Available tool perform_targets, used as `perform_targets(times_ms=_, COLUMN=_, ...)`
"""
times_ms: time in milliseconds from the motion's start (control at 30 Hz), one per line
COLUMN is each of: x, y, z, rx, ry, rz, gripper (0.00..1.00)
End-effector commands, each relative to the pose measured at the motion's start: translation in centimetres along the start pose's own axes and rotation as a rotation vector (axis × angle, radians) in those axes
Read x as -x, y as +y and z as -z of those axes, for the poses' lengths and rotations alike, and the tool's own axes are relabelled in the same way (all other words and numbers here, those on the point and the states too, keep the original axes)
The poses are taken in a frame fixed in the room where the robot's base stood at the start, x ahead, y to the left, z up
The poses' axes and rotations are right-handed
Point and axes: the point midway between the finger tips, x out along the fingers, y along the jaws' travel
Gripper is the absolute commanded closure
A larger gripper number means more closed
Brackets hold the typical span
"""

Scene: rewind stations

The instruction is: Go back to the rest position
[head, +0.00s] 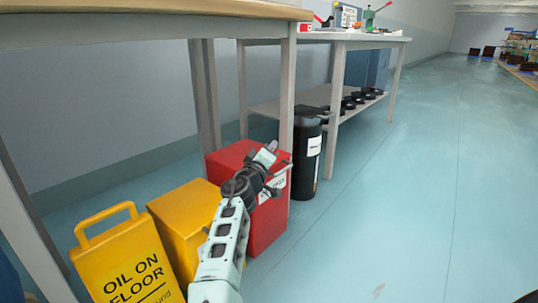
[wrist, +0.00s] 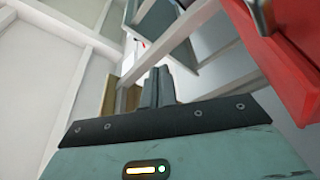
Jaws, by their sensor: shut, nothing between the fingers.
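My gripper (head: 268,156) is at the end of my pale arm, low in front of the red bin in the head view. In the wrist view the fingers of my gripper (wrist: 158,82) are together with nothing between them. The red bin (head: 232,163) stands on the floor under the bench; its side also fills the upper right of the wrist view (wrist: 285,45). The gripper overlaps the bin in the head view, and I cannot tell whether they touch. No marker of a rest position shows.
A yellow "OIL ON FLOOR" sign (head: 122,262) and a yellow box (head: 187,215) stand left of my arm. A bench (head: 150,28) overhangs them. A black bin (head: 307,160) stands behind the red one, near a second bench (head: 350,38). The blue floor (head: 440,190) to the right is clear.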

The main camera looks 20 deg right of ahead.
Motion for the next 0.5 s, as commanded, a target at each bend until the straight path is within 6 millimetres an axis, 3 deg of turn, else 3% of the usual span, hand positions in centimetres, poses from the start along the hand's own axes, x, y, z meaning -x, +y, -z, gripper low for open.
perform_targets(times_ms=67, x=-0.6, y=1.1, z=-0.1, rx=-0.004, ry=-0.021, rz=0.000, gripper=1.00)
perform_targets(times_ms=167, x=-2.2, y=2.5, z=-2.4, rx=-0.014, ry=-0.109, rz=0.003, gripper=1.00)
perform_targets(times_ms=333, x=-4.8, y=5.4, z=-11.8, rx=-0.043, ry=-0.433, rz=0.053, gripper=1.00)
perform_targets(times_ms=433, x=-4.0, y=6.2, z=-17.5, rx=-0.055, ry=-0.639, rz=0.118, gripper=1.00)
perform_targets(times_ms=500, x=-2.5, y=6.4, z=-20.6, rx=-0.062, ry=-0.771, rz=0.178, gripper=1.00)
